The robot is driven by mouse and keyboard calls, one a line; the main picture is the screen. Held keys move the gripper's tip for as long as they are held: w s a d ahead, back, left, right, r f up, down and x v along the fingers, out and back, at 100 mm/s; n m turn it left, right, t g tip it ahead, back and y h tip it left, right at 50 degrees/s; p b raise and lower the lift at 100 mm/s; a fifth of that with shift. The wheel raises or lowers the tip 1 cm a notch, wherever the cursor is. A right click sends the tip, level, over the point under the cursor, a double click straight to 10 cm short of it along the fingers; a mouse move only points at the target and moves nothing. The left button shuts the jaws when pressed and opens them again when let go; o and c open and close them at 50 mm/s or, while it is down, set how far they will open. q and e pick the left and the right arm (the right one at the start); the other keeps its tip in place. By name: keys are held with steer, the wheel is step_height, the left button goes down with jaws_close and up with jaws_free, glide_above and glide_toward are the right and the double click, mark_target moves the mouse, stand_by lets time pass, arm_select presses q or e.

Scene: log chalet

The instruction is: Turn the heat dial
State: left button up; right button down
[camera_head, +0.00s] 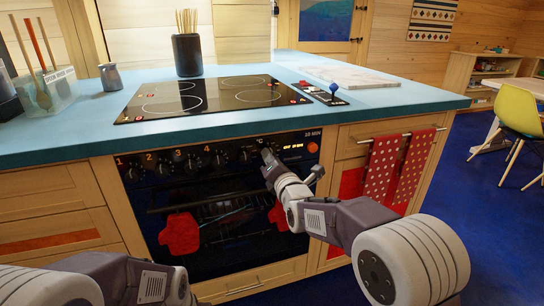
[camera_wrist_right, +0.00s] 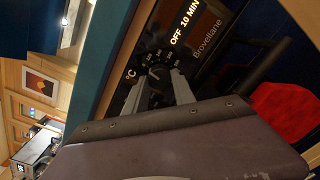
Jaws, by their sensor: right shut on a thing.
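The oven (camera_head: 225,230) is set in the wooden counter front, with a black control panel along its top. My right gripper (camera_head: 267,158) reaches the panel, just left of the orange display (camera_head: 294,147). In the right wrist view its two fingers (camera_wrist_right: 158,90) are shut on the dark heat dial (camera_wrist_right: 156,98), beside the "°C" mark and a ring of numerals. The gripper mostly hides this dial in the head view. The dial's pointer is too dark to read. Of my left arm only links show at the lower left; its gripper is out of view.
Several numbered knobs (camera_head: 193,163) line the panel to the left. Red mitts (camera_head: 180,235) hang at the oven door handle. A black cooktop (camera_head: 210,97) lies on the blue counter above. Dotted red towels (camera_head: 382,165) hang on a rail to the right.

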steer(key=shift+f+n+p, duration=0.1)
steer(key=shift+n+p, duration=0.2)
steer(key=shift+n, duration=0.5)
steer(key=c, duration=1)
jaws_free()
steer(key=shift+c, duration=0.2)
steer(key=shift+s, duration=0.1)
steer(key=shift+s+d, duration=0.1)
steer(key=shift+s, duration=0.2)
steer(key=p+v, duration=0.2)
steer(key=v, duration=0.6)
steer(key=shift+s+p, duration=0.15)
steer(key=shift+p, duration=0.15)
